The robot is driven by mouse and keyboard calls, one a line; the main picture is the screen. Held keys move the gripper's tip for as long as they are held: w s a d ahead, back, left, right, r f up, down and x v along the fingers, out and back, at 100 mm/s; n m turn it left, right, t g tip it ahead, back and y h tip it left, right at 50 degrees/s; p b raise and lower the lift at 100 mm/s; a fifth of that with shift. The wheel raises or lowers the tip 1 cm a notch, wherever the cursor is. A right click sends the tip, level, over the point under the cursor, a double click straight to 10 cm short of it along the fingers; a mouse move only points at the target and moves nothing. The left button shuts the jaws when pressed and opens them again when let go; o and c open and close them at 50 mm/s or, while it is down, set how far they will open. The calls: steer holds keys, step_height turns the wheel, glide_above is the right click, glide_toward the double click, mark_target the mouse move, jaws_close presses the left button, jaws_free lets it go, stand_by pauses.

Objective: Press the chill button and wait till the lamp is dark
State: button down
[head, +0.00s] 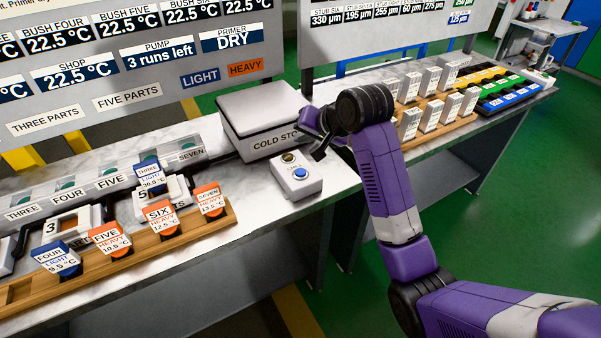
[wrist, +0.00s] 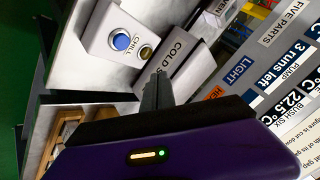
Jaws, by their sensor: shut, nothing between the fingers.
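The chill box (head: 308,187) is a small white box on the bench in front of the cold store. It has a blue round button (head: 300,173) and a small round lamp (head: 288,158) behind it. In the wrist view the blue button (wrist: 121,41) and the lamp (wrist: 146,52) sit either side of the word CHILL. The lamp looks dull brown-gold there; I cannot tell if it is lit. My gripper (head: 318,154) is shut and empty, just behind and right of the button, apart from it. Its shut fingers (wrist: 158,88) also show in the wrist view.
The cold store (head: 265,110) is a grey-white box close behind my gripper. A wooden rack (head: 140,248) with orange and blue labelled parts stands to the left. Labelled white blocks (head: 410,122) stand to the right. Bare marble lies around the chill box.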

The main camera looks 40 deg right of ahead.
steer(key=b, duration=0.7)
glide_above(303, 173)
step_height(303, 173, down, 6)
steer(key=shift+a+f, duration=0.1)
steer(key=shift+f, duration=1.05)
steer(key=shift+f, duration=0.95)
stand_by(1.5)
steer(key=shift+r, duration=0.1)
steer(key=shift+r+p, duration=0.85)
steer(key=shift+p, duration=0.35)
steer(key=shift+r, duration=0.1)
step_height(303, 173, up, 5)
steer(key=p, duration=0.5)
stand_by(0.5)
